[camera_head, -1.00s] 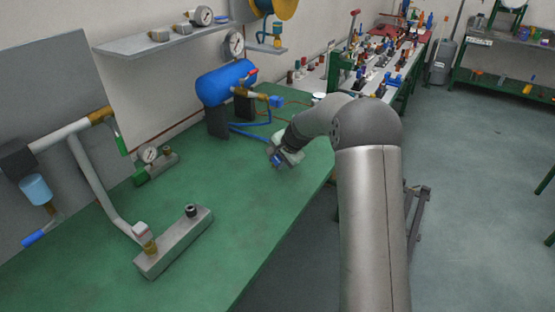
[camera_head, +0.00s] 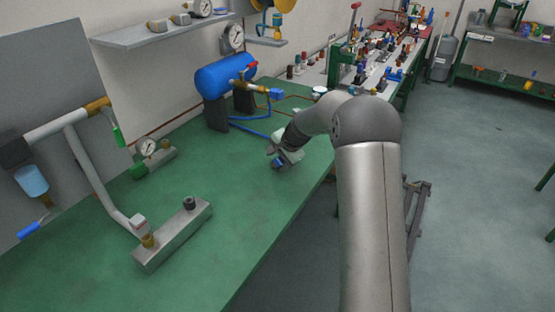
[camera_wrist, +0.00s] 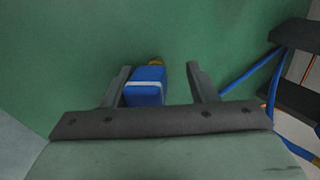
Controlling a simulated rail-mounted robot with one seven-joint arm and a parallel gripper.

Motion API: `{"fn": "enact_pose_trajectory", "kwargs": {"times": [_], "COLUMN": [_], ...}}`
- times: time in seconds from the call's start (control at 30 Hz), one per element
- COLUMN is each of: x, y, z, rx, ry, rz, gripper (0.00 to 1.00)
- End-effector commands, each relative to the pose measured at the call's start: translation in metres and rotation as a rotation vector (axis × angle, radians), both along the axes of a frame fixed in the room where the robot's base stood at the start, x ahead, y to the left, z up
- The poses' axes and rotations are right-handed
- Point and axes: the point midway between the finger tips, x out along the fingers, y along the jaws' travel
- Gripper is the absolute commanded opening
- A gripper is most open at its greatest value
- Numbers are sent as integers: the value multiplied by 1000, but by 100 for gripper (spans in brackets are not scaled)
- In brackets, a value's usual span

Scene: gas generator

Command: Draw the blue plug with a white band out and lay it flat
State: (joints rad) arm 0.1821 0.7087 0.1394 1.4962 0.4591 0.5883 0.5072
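The blue plug with a white band (camera_wrist: 145,88) is between my gripper's fingers in the wrist view, with a brass tip at its far end. My gripper (camera_wrist: 158,84) has its fingers apart. The plug is close to the left finger, and a clear gap shows on the right. In the head view my gripper (camera_head: 279,162) is low over the green workbench (camera_head: 240,195), near its right edge, with a bit of blue at its fingers. I cannot tell whether the plug touches the bench.
A blue tank (camera_head: 226,77) with a gauge, a brass fitting and a blue end piece (camera_head: 277,93) stands behind. Blue hoses (camera_head: 250,130) lie between it and my gripper. A grey metal block (camera_head: 172,233) sits nearer. The bench around my gripper is mostly clear.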

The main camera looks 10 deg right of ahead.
Motion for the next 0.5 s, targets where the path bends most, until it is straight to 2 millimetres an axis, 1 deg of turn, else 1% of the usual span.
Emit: {"fn": "enact_pose_trajectory", "kwargs": {"times": [0.17, 0.27, 0.5], "x": [-6, -15, -39], "y": [-6, -12, -30], "z": [16, 34, 86], "rx": [0, -1, -2], "ry": [-4, -4, -6], "rz": [-2, -2, -2], "gripper": [52, 52, 52]}}
